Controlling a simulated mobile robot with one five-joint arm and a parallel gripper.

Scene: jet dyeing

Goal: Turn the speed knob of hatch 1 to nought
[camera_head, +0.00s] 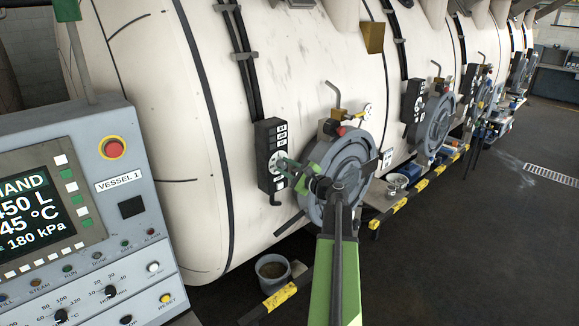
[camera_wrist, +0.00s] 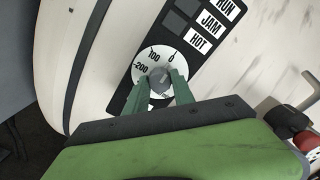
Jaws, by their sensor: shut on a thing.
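The speed knob (camera_wrist: 158,76) is a small grey knob on a white round dial (camera_wrist: 142,84) marked 0, 100 and 200. It is on a black control box (camera_wrist: 182,36), which also shows beside hatch 1 (camera_head: 347,158) in the head view (camera_head: 266,140). My gripper (camera_wrist: 162,88) is shut on the knob, with one green finger on each side. In the head view my gripper (camera_head: 291,170) reaches the lower part of the box. The fingers hide part of the knob, and I cannot tell exactly which mark it points to.
The box has RUN, JAM and HOT labels (camera_wrist: 199,42). A control panel (camera_head: 120,185) labelled Vessel 1 stands at the left. A valve with a red knob (camera_head: 341,131) is above the hatch. A bucket (camera_head: 273,270) stands below. Open floor (camera_head: 460,250) lies at right.

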